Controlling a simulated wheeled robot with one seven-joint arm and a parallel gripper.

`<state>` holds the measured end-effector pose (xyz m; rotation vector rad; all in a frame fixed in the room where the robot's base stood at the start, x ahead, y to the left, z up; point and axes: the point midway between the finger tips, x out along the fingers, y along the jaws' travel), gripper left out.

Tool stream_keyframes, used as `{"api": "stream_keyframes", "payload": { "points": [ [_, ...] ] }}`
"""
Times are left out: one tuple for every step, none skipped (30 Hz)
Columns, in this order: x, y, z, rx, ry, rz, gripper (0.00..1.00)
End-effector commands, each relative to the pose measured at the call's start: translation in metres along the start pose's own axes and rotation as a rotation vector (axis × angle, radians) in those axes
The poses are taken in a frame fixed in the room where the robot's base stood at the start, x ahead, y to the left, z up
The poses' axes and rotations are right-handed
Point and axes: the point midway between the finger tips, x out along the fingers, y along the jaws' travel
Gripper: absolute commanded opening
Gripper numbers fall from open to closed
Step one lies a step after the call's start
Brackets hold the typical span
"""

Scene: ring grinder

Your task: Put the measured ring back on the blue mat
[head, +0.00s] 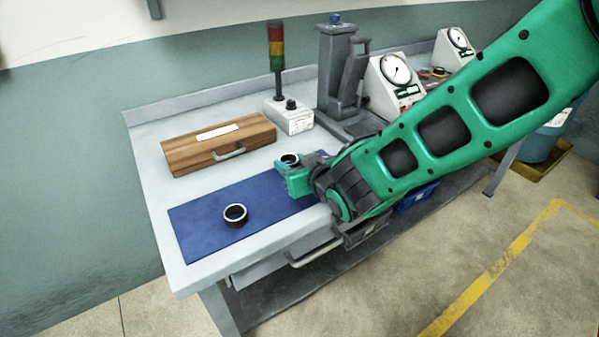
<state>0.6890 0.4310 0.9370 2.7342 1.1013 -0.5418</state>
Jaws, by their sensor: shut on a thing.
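The blue mat (200,219) lies on the front part of the grey bench. One dark ring with a pale inner face (235,215) rests flat on the mat's left half. A second, similar ring (289,159) shows at the tip of my gripper (291,166), above or at the mat's right end. My gripper is shut on this second ring. Whether that ring touches the mat cannot be told. My wrist and green arm hide the right end of the mat. No reading or mark on either ring is visible.
A wooden case (218,145) lies behind the mat. A signal light (276,60) on a grey box, a dark press-like stand (335,70) and two dial gauges (395,69) stand farther back. The mat is bare around the left ring.

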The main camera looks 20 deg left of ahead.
Motion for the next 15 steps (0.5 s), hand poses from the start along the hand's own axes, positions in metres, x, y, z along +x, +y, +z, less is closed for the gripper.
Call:
{"api": "stream_keyframes", "payload": {
  "points": [
    [0.003,0.000,0.009,-0.002,-0.005,0.000,0.11],
    [0.004,0.000,0.012,-0.002,-0.004,0.000,0.11],
    [0.006,-0.001,0.016,-0.002,-0.004,-0.001,0.11],
    [0.007,-0.001,0.019,-0.002,-0.004,-0.001,0.11],
    [0.008,-0.001,0.021,-0.001,-0.003,-0.001,0.11],
    [0.009,-0.001,0.022,0.000,-0.001,-0.001,0.11],
    [0.009,-0.001,0.023,0.000,-0.001,-0.001,0.11],
    [0.009,-0.001,0.023,0.000,0.000,-0.001,0.11],
    [0.009,-0.001,0.023,0.000,0.000,-0.001,0.11],
    [0.009,-0.001,0.023,0.000,0.000,-0.001,0.11],
    [0.009,-0.001,0.023,0.000,0.000,-0.001,0.11],
    [0.009,-0.001,0.023,0.000,0.000,-0.001,0.11],
    [0.009,-0.001,0.023,0.000,0.000,0.000,0.11],
    [0.009,-0.001,0.023,0.000,0.000,-0.001,0.11],
    [0.009,-0.001,0.023,0.000,0.000,0.000,0.11]
  ]
}}
